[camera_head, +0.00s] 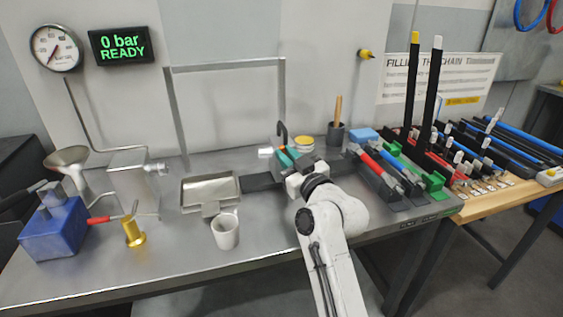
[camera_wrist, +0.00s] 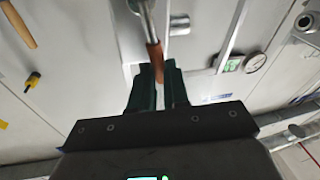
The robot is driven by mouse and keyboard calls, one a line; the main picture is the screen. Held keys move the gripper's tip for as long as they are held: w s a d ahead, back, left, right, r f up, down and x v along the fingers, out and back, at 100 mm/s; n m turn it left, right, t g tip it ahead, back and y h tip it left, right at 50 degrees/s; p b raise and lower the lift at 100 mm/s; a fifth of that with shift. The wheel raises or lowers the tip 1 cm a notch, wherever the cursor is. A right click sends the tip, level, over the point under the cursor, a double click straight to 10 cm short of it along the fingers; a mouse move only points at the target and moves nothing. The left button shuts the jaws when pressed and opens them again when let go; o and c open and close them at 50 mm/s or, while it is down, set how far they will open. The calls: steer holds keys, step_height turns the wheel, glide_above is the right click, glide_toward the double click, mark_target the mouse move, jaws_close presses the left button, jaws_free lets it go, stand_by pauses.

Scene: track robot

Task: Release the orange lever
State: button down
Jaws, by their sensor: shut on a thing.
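The orange lever (camera_wrist: 155,54) shows in the wrist view as an orange-brown grip on the end of a metal rod. My gripper (camera_wrist: 158,76) has its green fingers shut around the lower part of this grip. In the head view my gripper (camera_head: 284,156) is over the middle of the steel bench, beside a dark hook-shaped part. A small bit of orange shows by the green fingers there, and my wrist hides most of the lever and its mount.
A metal tray (camera_head: 210,187) and a white mug (camera_head: 225,231) stand left of my gripper. A yellow-lidded jar (camera_head: 304,144) and a dark cup with a wooden handle (camera_head: 336,134) stand behind it. The display (camera_head: 122,45) reads "0 bar READY". Racks of tools crowd the right side.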

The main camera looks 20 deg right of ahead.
steer(key=shift+d+m+h, duration=0.3)
steer(key=shift+d+m, duration=0.4)
steer(key=shift+m, duration=0.6)
steer(key=c, duration=1.1)
jaws_free()
steer(key=shift+r, duration=0.55)
steer(key=s+r+p, duration=0.1)
steer(key=s+r, duration=1.1)
steer(key=s, duration=0.2)
steer(key=shift+f, duration=0.15)
